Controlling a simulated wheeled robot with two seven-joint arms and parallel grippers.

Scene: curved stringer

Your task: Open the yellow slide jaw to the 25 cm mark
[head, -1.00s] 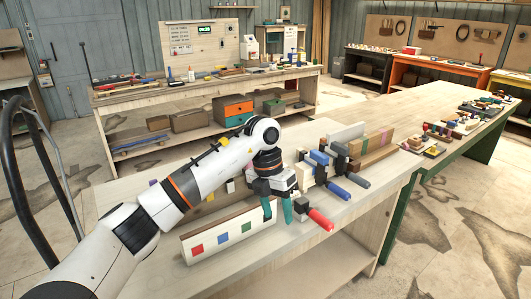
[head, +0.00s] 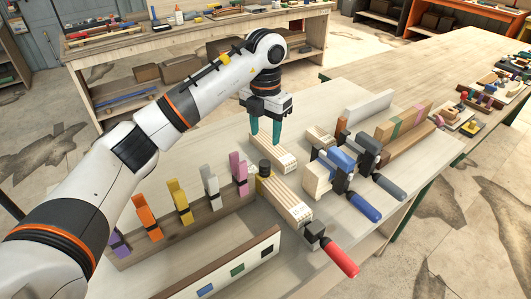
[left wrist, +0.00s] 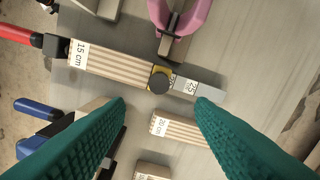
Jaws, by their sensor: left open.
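The yellow slide jaw (head: 262,184) with its black knob (head: 265,166) sits on the clamp bar, at the end of a striped wooden block (head: 286,203). The clamp's red handle (head: 338,259) is at the other end. In the left wrist view the yellow jaw (left wrist: 158,72) stands beside the "25" label (left wrist: 190,86) on the bar; the block (left wrist: 110,65) is labelled "15 cm". My left gripper (head: 265,141) is open and empty, its teal fingers pointing down behind the yellow jaw, apart from it. My right gripper is not in view.
A "20 cm" block (left wrist: 180,130) lies close beside the clamp. Blue-handled (head: 364,206) and grey-handled (head: 388,186) clamps stand to the right. A rack of coloured clamps (head: 184,222) stands at left, its pink one (head: 238,172) close to the yellow jaw.

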